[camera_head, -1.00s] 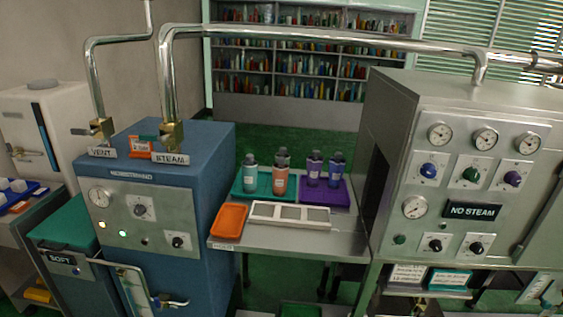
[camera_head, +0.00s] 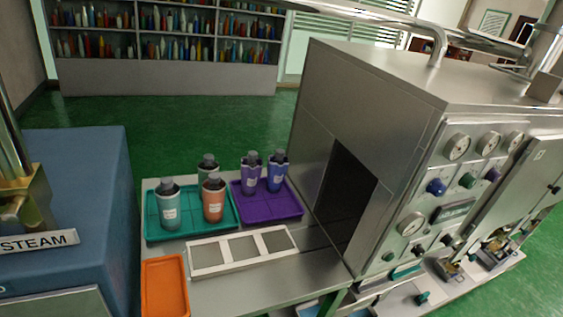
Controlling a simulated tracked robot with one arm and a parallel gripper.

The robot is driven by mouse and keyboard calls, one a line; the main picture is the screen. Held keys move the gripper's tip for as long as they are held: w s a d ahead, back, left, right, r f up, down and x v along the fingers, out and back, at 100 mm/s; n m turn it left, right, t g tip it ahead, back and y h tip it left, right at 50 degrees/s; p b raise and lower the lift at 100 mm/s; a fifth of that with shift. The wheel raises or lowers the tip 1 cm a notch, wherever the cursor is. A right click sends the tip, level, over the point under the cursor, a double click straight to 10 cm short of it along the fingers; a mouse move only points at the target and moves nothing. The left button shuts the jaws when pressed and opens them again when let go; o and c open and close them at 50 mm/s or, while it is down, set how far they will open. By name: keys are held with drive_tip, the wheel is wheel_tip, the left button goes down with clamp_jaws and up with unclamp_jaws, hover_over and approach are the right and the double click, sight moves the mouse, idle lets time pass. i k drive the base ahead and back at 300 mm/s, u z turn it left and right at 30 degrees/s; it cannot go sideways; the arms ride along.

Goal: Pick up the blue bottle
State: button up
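On the metal table, a bluish-violet bottle (camera_head: 276,177) with a dark cap stands upright at the right of the purple tray (camera_head: 273,210). It is the bluest of the bottles. A purple bottle (camera_head: 250,178) stands just left of it on the same tray. My gripper is not in view.
A white three-section frame (camera_head: 242,251) and an orange tray (camera_head: 165,287) lie in front. A steel machine (camera_head: 365,140) with a dark opening stands right of the trays. A blue steam cabinet (camera_head: 85,190) is at left. Green floor and a bottle shelf (camera_head: 170,75) lie behind.

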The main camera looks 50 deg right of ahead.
sight(278, 163)
drive_tip(key=z, duration=0.5)
drive_tip(key=i, duration=0.95)
drive_tip(key=z, duration=0.75)
drive_tip(key=k, duration=0.75)
drive_tip(key=z, duration=0.2)
drive_tip(key=i, duration=0.85)
drive_tip(key=u, duration=0.1)
